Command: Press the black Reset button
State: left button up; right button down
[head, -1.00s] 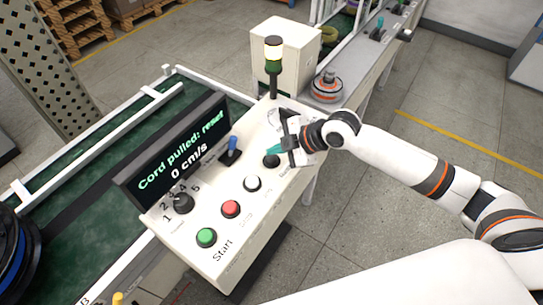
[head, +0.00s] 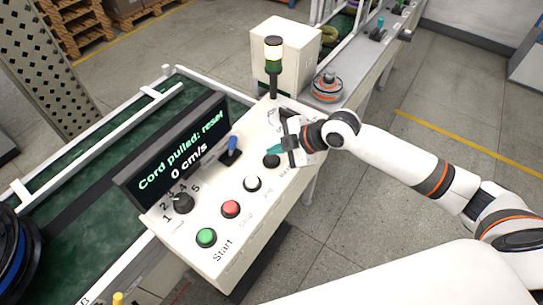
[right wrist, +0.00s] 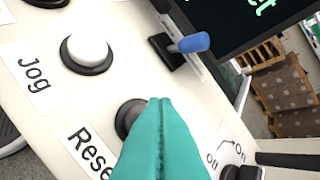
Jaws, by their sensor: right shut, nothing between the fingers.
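The black Reset button (head: 271,161) is on the cream control panel (head: 225,250), at the right end of its row of buttons. In the right wrist view the Reset button (right wrist: 127,118) is partly hidden behind the teal fingertips. My right gripper (head: 271,152) has its teal fingers shut and empty, with the tips just above or at the button. It also fills the lower middle of the right wrist view (right wrist: 158,105). I cannot tell whether the tips touch the button. My left gripper is not in view.
A white Jog button (right wrist: 87,50), a red button (head: 230,209) and a green Start button (head: 206,237) line the panel. A blue-tipped lever (head: 232,146), a knob (head: 183,203) and a display (head: 180,155) reading "Cord pulled: reset, 0 cm/s" stand behind. A signal lamp (head: 274,60) shows lit.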

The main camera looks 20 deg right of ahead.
aim_at(276, 160)
jog(key=shift+f, duration=0.15)
jog(key=shift+f, duration=0.3)
jog(key=shift+f+b, duration=0.4)
jog(key=shift+f, duration=0.2)
dwell(0.6)
dwell(0.4)
jog(key=shift+r+p, duration=0.95)
jog(key=shift+r, duration=0.1)
notch_tip(276, 160, up, 5)
jog(key=p, duration=0.4)
jog(key=shift+p, duration=0.35)
